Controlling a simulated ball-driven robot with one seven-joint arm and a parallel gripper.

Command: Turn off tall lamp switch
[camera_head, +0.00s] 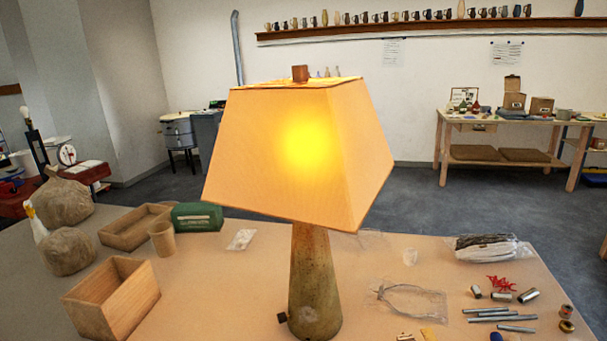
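A tall lamp stands upright on the table in the middle of the view. Its orange four-sided lampshade (300,150) glows bright yellow at the centre, so the lamp is lit. Its lamp base (314,285) is a speckled, greenish-brown tapered column. A small dark block, which looks like the switch (282,318), sticks out low on the left side of the base. A small brown block (300,73) sits at the top of the shade. My gripper is not in view.
The table (215,285) holds a wooden box (112,298), a tray (138,227), a green case (197,216), a cup (163,238) and brown sacks (68,251) at left. A clear bag (408,298), metal tubes (500,314) and a wrapped bundle (488,248) lie at right. Bare tabletop shows left of the base.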

